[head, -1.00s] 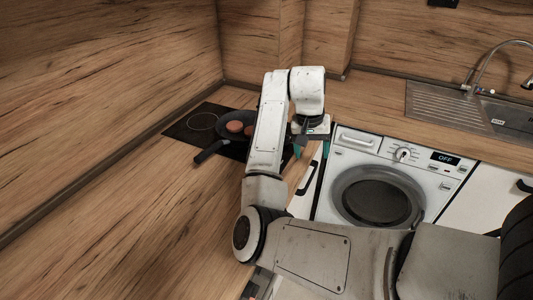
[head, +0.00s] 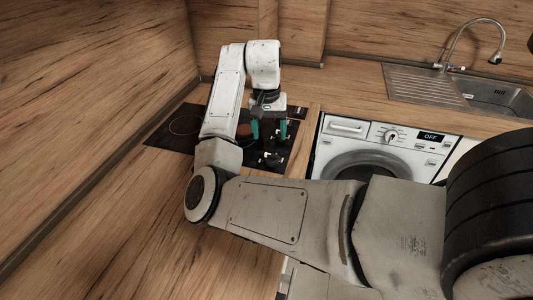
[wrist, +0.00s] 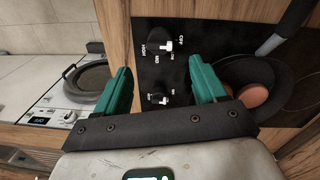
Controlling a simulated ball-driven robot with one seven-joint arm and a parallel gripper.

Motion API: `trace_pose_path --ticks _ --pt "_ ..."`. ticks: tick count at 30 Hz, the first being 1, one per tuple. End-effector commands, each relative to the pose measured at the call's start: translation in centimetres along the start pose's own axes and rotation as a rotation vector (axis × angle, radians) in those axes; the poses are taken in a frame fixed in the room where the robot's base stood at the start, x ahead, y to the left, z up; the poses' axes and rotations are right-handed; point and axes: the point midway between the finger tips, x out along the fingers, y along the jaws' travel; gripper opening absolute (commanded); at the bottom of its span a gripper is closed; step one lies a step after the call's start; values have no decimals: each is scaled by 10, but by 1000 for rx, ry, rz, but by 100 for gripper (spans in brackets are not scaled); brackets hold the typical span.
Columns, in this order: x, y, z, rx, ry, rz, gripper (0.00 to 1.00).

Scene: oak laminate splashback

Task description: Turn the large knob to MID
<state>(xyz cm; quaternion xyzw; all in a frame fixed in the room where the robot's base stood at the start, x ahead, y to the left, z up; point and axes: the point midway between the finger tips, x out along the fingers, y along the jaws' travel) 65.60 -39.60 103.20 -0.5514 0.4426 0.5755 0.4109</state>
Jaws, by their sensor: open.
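The hob's control strip is under my gripper in the wrist view. One black knob (wrist: 158,35) with a pale pointer has OFF, HIGH and MID printed round it and looks the larger. Its pointer seems to face right, toward the picture's OFF side; the exact setting is hard to read. A second knob (wrist: 157,97) sits below it, partly framed by my fingers. My gripper (wrist: 160,66) is open, its teal fingers either side of the strip, holding nothing. In the head view my gripper (head: 269,131) hangs over the hob (head: 165,132); the knobs there are small and partly hidden.
A dark pan (wrist: 290,85) with brown patties (wrist: 251,95) sits close to my right finger in the wrist view. The washing machine (head: 350,130), showing OFF, stands right of the hob. The sink (head: 500,95) is farther right. Wooden counter left of the hob is clear.

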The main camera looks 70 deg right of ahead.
Motion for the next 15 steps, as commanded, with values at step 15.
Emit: trace_pose_path --ticks 15 --pt "82 0 0 -1 -1 1 71"
